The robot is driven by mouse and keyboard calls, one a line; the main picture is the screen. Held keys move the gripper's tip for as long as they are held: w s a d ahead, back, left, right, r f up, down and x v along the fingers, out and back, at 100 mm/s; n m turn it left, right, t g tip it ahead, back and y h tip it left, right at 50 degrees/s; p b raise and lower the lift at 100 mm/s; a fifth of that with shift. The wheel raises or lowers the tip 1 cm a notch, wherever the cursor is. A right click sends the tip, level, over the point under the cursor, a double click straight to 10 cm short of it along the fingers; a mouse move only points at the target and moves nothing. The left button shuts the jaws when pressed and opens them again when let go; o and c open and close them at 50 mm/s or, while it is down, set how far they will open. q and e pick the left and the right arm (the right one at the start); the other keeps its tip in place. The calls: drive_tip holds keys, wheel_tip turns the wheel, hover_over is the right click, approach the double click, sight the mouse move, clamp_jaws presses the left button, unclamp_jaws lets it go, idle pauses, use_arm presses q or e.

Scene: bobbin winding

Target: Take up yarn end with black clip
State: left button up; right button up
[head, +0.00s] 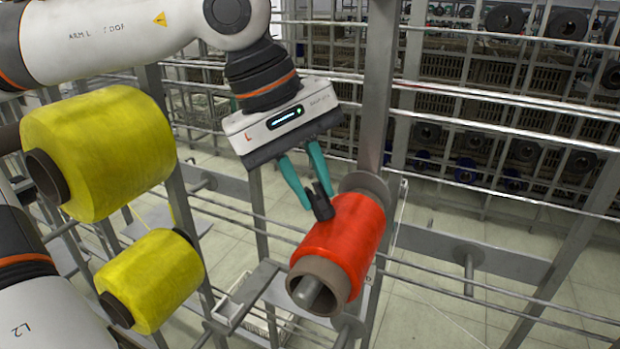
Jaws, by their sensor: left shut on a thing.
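My left gripper (315,190) reaches down from the top centre with two teal fingers. It is shut on a small black clip (322,203), which sits at the upper left side of the red bobbin (343,243). The clip appears to touch the red yarn. The red bobbin is on a horizontal metal peg, its grey-brown core facing me. I cannot make out a loose yarn end. My right gripper is not in view.
Two yellow bobbins, a large one (100,150) and a smaller one (152,278), are on the left. A grey upright post (379,90) stands behind the red bobbin, with thin horizontal rails around it. An empty peg (468,257) is at right. Racks of dark spools fill the back.

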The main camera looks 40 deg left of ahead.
use_arm(q)
drive_tip(key=shift+s+a+r+p, duration=0.1)
drive_tip(key=shift+a+r+p, duration=0.2)
drive_tip(key=shift+r, duration=0.2)
drive_tip(key=shift+a+r+p, duration=0.2)
drive_tip(key=shift+r+p, duration=0.15)
drive_tip(key=shift+r, duration=0.15)
drive_tip(key=shift+s+a+r+p, duration=0.1)
drive_tip(key=shift+a+r+p, duration=0.2)
drive_tip(key=shift+r, duration=0.2)
drive_tip(key=shift+a+r, duration=0.1)
drive_tip(key=shift+a+v, duration=0.2)
drive_tip(key=shift+v, duration=0.9)
drive_tip(key=shift+w, duration=0.15)
